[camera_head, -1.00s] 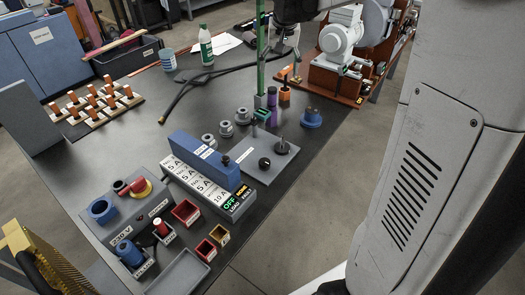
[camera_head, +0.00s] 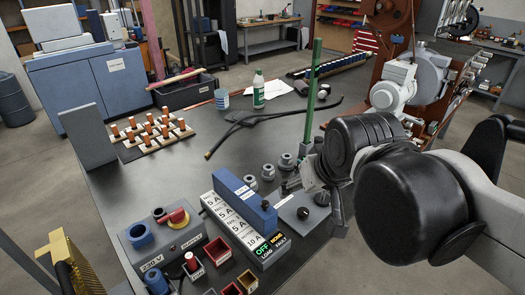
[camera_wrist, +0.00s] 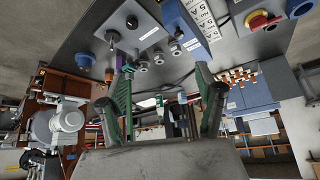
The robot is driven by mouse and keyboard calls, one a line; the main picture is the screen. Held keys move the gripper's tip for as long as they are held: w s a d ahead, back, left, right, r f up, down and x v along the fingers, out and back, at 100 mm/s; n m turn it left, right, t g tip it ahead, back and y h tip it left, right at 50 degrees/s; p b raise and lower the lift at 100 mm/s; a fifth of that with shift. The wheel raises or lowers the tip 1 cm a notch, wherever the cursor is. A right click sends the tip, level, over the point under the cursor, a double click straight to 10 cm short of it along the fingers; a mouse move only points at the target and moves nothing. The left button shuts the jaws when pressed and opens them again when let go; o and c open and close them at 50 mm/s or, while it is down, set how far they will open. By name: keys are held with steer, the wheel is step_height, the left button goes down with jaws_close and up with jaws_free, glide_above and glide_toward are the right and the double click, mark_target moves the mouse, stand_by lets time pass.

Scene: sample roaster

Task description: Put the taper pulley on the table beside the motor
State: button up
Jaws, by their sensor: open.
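I cannot tell for sure which part is the taper pulley. Three small grey flanged round parts stand in a row behind the blue block; one is the middle grey part (camera_head: 268,172), and they also show in the wrist view (camera_wrist: 158,58). A larger blue round stepped part (camera_wrist: 85,60) sits near the table edge in the wrist view; my arm hides it in the head view. The grey motor (camera_head: 393,84) stands on a brown base at the back right; it is at left in the wrist view (camera_wrist: 66,121). My gripper (camera_wrist: 163,70) is open and empty, its fingers apart.
A grey knob panel (camera_head: 303,213), a blue block (camera_head: 240,197) and a control box (camera_head: 165,240) fill the front. A black cable (camera_head: 235,128) crosses behind. Bare table (camera_head: 170,185) lies left of the middle.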

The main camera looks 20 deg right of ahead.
steer(key=shift+s+a+f+n+t, duration=0.15)
steer(key=shift+s+a+f, duration=0.2)
steer(key=shift+s+f, duration=0.25)
steer(key=shift+s+a+f+n+t, duration=0.15)
steer(key=shift+s+a+f, duration=0.2)
steer(key=shift+s, duration=0.45)
